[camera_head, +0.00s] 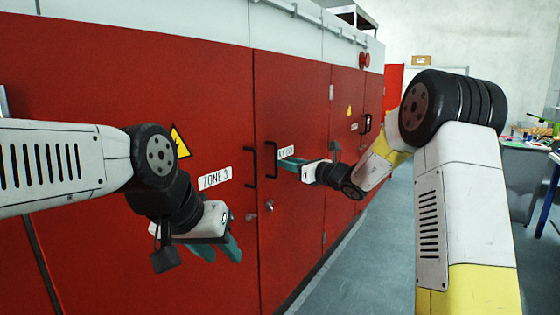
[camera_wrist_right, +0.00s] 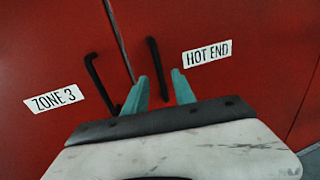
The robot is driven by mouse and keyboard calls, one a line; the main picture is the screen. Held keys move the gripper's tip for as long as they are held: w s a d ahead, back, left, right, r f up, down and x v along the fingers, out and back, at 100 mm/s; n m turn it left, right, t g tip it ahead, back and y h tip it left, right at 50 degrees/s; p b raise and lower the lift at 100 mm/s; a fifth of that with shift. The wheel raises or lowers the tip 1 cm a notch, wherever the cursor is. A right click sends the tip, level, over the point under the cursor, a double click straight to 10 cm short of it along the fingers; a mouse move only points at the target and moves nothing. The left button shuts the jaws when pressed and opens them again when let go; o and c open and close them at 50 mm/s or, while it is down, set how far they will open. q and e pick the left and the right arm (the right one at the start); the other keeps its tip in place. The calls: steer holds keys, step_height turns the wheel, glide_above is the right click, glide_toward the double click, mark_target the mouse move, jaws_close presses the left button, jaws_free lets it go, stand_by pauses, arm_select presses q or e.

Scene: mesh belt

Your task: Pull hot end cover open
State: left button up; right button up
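The hot end cover (camera_head: 295,200) is a red door with a white label (camera_wrist_right: 208,53) reading HOT END. It appears shut, flush with the panels beside it. Its upright black bar handle (camera_head: 272,160) also shows in the right wrist view (camera_wrist_right: 154,62). My right gripper (camera_head: 283,163) is open at this handle. In the wrist view its teal fingers (camera_wrist_right: 159,82) stand either side of the handle's lower part; I cannot tell whether they touch it. My left gripper (camera_head: 222,254) is open and empty, low in front of the Zone 3 door.
The Zone 3 door (camera_head: 100,80) has its own black handle (camera_head: 249,165), close left of the hot end handle. Keyed locks sit below. More red doors run to the right. Grey floor (camera_head: 375,260) is free in the aisle; a cluttered table (camera_head: 525,145) stands at far right.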

mark_target(276, 174)
steer(key=x, duration=0.6)
steer(key=shift+a, duration=0.1)
steer(key=shift+c, duration=0.4)
jaws_close()
stand_by(0.9)
